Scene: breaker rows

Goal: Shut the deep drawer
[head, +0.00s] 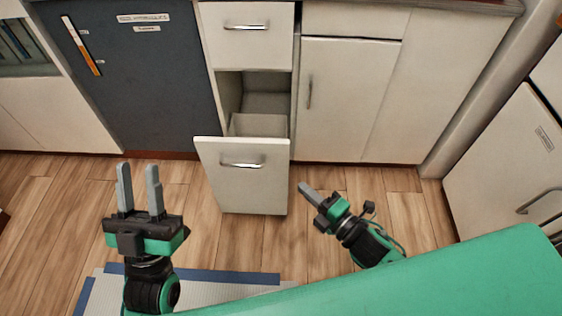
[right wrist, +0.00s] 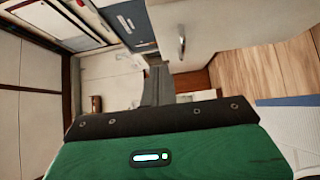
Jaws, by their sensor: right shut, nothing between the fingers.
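The deep drawer (head: 243,187) is the lower drawer of the narrow white cabinet and stands pulled out. Its white front has a metal bar handle (head: 242,164), and part of its inside shows behind the front. My left gripper (head: 139,172) is open and empty, to the left of the drawer front. My right gripper (head: 304,187) is shut and empty, just right of the drawer front, with a small gap in the picture. It also shows in the right wrist view (right wrist: 158,75), where its fingers lie close together.
A closed upper drawer (head: 246,38) sits above the opening. A dark grey panel (head: 140,85) is to the left and a closed white cupboard door (head: 340,95) to the right. A white and blue mat (head: 230,280) lies on the wood floor, which is otherwise clear before the cabinets.

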